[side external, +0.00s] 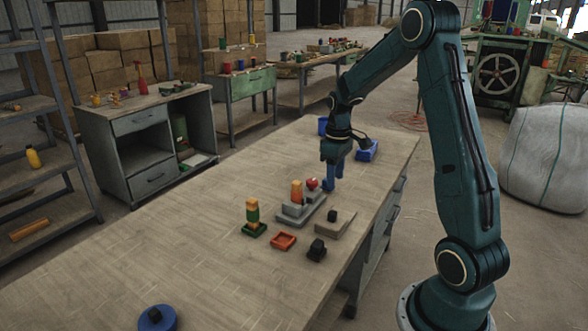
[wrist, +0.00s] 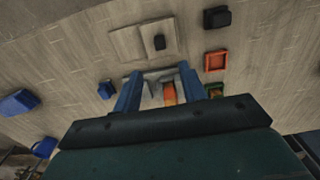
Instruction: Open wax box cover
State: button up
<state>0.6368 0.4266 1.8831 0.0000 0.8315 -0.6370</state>
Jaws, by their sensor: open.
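A flat beige-grey slab with a black knob (side external: 333,215) lies on the table; it looks like a lidded box and may be the wax box, but I cannot be sure. It also shows in the wrist view (wrist: 174,47), ahead of the fingers. My gripper (side external: 332,180) has blue fingers and points down behind the slab, apart from it. In the wrist view my gripper (wrist: 160,90) is open. A grey stepped block (side external: 291,219) with an orange piece (wrist: 169,93) shows between the fingers; nothing is visibly held.
A red tray (side external: 283,242), a small black box (side external: 317,251) and a green tray (side external: 254,231) with a stacked piece stand near the slab. Blue bins (side external: 367,151) sit at the far end. A blue disc (side external: 157,319) is at the near end. The table's left middle is clear.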

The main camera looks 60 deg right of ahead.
aim_at(333, 212)
notch_tip(333, 212, down, 12)
jog(key=shift+r, duration=0.1)
dwell(0.5)
grip_shut()
